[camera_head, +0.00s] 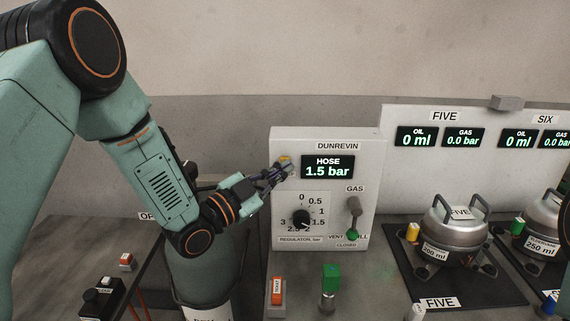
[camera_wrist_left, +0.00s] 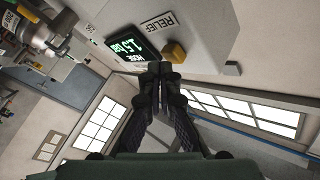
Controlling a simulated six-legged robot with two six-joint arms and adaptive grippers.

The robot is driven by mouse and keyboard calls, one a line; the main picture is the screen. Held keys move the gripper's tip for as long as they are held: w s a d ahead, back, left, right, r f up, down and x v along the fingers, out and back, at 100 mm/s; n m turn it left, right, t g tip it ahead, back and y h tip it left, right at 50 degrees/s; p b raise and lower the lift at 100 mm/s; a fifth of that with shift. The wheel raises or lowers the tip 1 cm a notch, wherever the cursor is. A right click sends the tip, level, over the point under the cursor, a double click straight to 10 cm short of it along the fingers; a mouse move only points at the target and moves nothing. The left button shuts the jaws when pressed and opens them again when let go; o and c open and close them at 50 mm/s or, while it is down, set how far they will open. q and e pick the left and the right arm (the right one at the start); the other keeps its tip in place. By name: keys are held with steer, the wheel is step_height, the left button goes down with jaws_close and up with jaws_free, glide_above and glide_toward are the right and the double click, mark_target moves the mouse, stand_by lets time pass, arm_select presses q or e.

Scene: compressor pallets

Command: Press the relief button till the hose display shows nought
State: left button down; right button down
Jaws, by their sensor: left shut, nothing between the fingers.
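The hose display (camera_head: 327,167) on the light grey DUNREVIN panel (camera_head: 359,145) reads 1.5 bar. It also shows upside down in the left wrist view (camera_wrist_left: 128,46). The yellow relief button (camera_head: 285,158) is at the panel's upper left, partly behind my fingers. In the left wrist view the button (camera_wrist_left: 174,51) stands out from the panel beside the RELIEF label (camera_wrist_left: 157,22). My left gripper (camera_head: 287,168) is shut and empty, its tips close to the button. In the left wrist view the shut tips (camera_wrist_left: 160,70) point just short of it; contact cannot be told. My right gripper is out of view.
Below the display are a regulator dial (camera_head: 301,218) and a gas lever (camera_head: 354,213). In front stand a red-orange switch (camera_head: 277,292) and a green-topped fitting (camera_head: 330,278). Steel vessel FIVE (camera_head: 455,235) stands on a dark mat to the right.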

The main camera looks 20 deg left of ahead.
arm_select(q)
steer(key=shift+w+a, duration=0.15)
steer(key=shift+w, duration=0.35)
stand_by(0.8)
steer(key=shift+s, duration=0.1)
stand_by(1.4)
steer(key=shift+s+d, duration=0.25)
steer(key=shift+s, duration=0.55)
steer(key=s, duration=0.2)
steer(key=s+d, duration=0.1)
steer(key=s, duration=0.1)
steer(key=shift+s+d, duration=0.2)
steer(key=shift+s, duration=0.15)
